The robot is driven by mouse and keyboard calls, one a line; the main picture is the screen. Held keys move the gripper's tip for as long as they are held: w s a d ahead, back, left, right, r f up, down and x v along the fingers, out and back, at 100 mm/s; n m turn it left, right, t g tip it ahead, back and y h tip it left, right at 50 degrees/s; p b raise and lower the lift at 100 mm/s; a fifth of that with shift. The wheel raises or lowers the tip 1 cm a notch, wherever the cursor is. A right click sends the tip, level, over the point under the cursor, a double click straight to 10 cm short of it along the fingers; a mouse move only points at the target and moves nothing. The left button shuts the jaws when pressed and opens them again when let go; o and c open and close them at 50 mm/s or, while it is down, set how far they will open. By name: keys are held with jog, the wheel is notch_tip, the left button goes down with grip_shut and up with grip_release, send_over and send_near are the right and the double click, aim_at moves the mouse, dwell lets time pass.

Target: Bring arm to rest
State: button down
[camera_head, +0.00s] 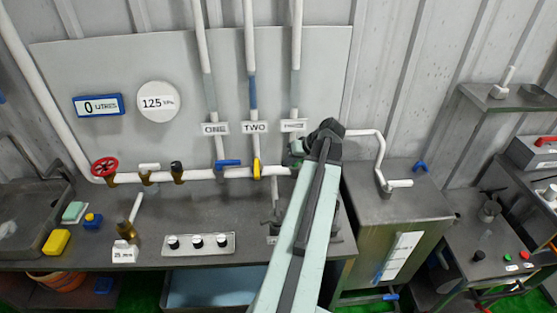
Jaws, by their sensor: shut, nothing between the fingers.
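My arm reaches up from the bottom middle of the picture to a dark joint in front of the pipe wall. Past that joint, my gripper (294,155) shows small and partly hidden at the right end of the horizontal white pipe, below the third label. It appears shut and empty. It overlaps the pipe end in the picture; I cannot tell whether it touches it. The arm hides part of the bench behind it.
A pipe with a red wheel (104,167), a blue lever (228,162) and a yellow lever (257,169) runs along the wall. The bench (200,204) holds a switch panel (199,243).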

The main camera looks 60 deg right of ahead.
jog(key=shift+s+a+r, duration=0.1)
jog(key=shift+s+r, duration=0.15)
jog(key=shift+r, duration=0.2)
jog(key=w+a+f+n+g+y+b, duration=0.1)
jog(key=w+a+f+n+y+b, duration=0.15)
jog(key=w+a, duration=0.85)
jog(key=w+a+f+n+y+b, duration=0.1)
jog(key=w+a+f+n+b, duration=0.2)
jog(key=w+a, duration=0.8)
jog(key=w+a+f+n+g+b, duration=0.1)
jog(key=w+a+f+n+b, duration=0.15)
jog(key=w+a, duration=0.45)
jog(key=w+a+f+n+g+b, duration=0.1)
jog(key=w+a+f+n+g, duration=0.15)
jog(key=a, duration=0.85)
jog(key=s+a+f+g+h+b, duration=0.1)
jog(key=s+a+f, duration=0.1)
jog(key=a, duration=0.6)
jog(key=s+a+f+m+g+h+b, duration=0.1)
jog(key=s+a+f+g+h, duration=0.1)
jog(key=a, duration=0.7)
notch_tip(320, 180, down, 2)
jog(key=shift+s+f+b, duration=0.15)
jog(key=shift+s+b, duration=0.25)
jog(key=shift+s, duration=0.15)
